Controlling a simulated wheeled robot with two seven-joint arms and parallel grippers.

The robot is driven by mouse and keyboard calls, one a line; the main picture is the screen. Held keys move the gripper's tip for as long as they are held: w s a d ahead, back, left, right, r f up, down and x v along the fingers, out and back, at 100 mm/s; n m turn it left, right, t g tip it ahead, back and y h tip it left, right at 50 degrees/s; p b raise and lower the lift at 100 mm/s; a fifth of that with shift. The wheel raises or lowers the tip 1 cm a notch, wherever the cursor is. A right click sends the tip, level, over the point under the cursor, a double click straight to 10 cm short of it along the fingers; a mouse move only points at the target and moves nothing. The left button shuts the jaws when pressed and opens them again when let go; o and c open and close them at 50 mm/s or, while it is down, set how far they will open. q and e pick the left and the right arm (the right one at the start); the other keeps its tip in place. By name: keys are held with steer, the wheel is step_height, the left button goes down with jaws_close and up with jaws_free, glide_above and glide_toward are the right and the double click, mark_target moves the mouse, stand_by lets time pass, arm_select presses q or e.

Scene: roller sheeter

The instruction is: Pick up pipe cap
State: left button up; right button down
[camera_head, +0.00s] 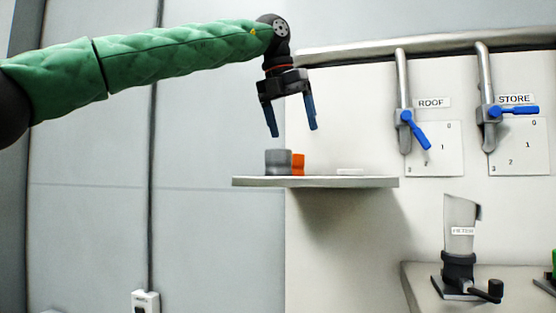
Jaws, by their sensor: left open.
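A grey cylindrical piece (278,162), which looks like the pipe cap, stands on a narrow wall shelf (330,182). An orange piece (298,164) is right beside it on its right, partly hidden behind it. My left gripper (292,133) hangs above the shelf, pointing down, with its two blue fingers spread apart and nothing between them. Its fingertips are above the grey piece and the orange piece, apart from both. My right gripper is not in view.
A flat white piece (350,171) lies further right on the shelf. Pipes with blue valve handles (417,130) (513,111), labelled ROOF and STORE, are on the wall at right. A clear METER device (459,240) stands on a lower counter (415,275).

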mark_target(279, 159)
arm_select(q)
steer(key=a, duration=0.1)
steer(key=s+a+y, duration=0.1)
steer(key=s+a+g+y, duration=0.1)
steer(key=shift+s+a+f+n, duration=0.15)
steer(key=shift+f+n, duration=0.2)
steer(key=shift+n, duration=0.05)
steer(key=shift+f, duration=0.15)
step_height(279, 159, down, 2)
steer(key=shift+f+p, duration=0.1)
steer(key=shift+p, duration=0.5)
steer(key=f+p, duration=0.2)
steer(key=f, duration=0.1)
steer(key=f+p, duration=0.1)
steer(key=shift+d+f, duration=0.15)
steer(key=shift+d, duration=0.1)
steer(key=shift+w+f+p, duration=0.2)
steer(key=shift+f+p, duration=0.15)
steer(key=shift+f, duration=0.2)
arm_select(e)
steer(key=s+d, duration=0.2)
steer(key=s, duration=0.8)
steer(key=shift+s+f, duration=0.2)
arm_select(q)
steer(key=c, duration=1.1)
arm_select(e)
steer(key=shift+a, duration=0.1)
